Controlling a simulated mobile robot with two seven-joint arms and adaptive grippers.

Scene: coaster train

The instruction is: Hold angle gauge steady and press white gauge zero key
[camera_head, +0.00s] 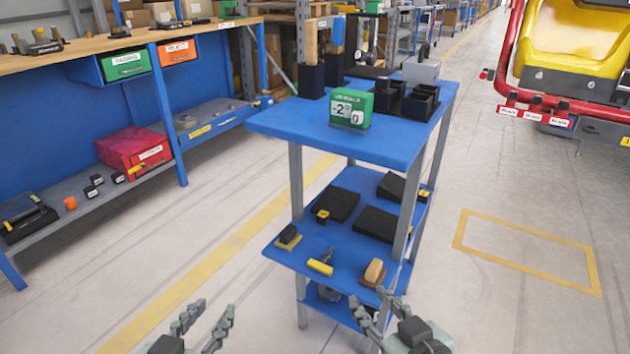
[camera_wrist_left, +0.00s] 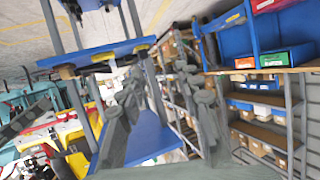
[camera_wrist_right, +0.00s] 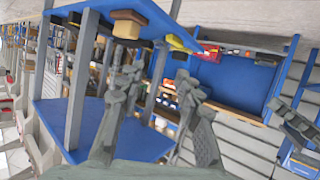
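The green angle gauge (camera_head: 349,110) stands upright on the top of the blue cart (camera_head: 385,146). Its display reads about -2, with the last part unclear, and a white key (camera_head: 357,117) marked 0 is at its lower right. My left gripper (camera_head: 213,318) is open and empty at the bottom of the head view, low and to the left of the cart. My right gripper (camera_head: 372,310) is open and empty in front of the cart's lower shelves. Both are well apart from the gauge. The wrist views show the open fingers of the left gripper (camera_wrist_left: 160,95) and right gripper (camera_wrist_right: 160,85).
Black bins (camera_head: 420,102) and upright black holders (camera_head: 312,80) stand behind the gauge. The cart's lower shelf holds a yellow-handled tool (camera_head: 320,267) and a brush (camera_head: 374,272). A workbench (camera_head: 130,40) stands at left, a red and yellow coaster car (camera_head: 575,40) at right. Floor between is clear.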

